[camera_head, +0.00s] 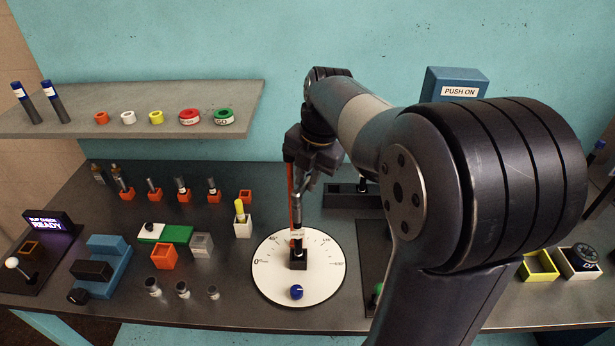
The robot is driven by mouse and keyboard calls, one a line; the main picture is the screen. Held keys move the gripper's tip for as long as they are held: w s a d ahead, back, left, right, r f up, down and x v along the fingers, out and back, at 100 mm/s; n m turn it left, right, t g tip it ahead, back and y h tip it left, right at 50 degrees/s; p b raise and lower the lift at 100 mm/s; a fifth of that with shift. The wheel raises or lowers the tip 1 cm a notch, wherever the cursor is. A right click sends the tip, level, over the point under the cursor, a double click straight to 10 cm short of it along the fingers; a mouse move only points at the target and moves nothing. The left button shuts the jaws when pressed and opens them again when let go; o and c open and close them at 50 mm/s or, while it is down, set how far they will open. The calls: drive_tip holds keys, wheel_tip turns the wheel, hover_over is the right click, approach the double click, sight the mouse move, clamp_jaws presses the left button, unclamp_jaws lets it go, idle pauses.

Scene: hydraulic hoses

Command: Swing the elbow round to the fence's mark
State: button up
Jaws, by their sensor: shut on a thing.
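A white round dial (270,284) with degree marks, 0 at its left edge, lies on the bench. A dark block (298,260) stands at its middle, with a small metal fitting (297,243) on top, probably the elbow. A blue round knob (296,292) sits on the dial's near part. My gripper (297,230) points down over the dial's centre and is shut on the fitting. The jaws hide much of the fitting, so which way it points cannot be told. I cannot make out which mark belongs to the fence.
A shelf (150,92) at the back left holds coloured rings and two blue-capped tubes. Orange holders with fittings, a yellow-topped piece (240,211) in a white holder, and a blue stand (103,265) are left of the dial. My arm covers much of the right side.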

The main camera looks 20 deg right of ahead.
drive_tip(key=shift+w+a+n, duration=0.1)
drive_tip(key=shift+w+n, duration=0.05)
drive_tip(key=shift+n, duration=0.35)
idle(2.9)
idle(0.7)
drive_tip(key=o, duration=0.7)
drive_tip(key=shift+r, duration=0.1)
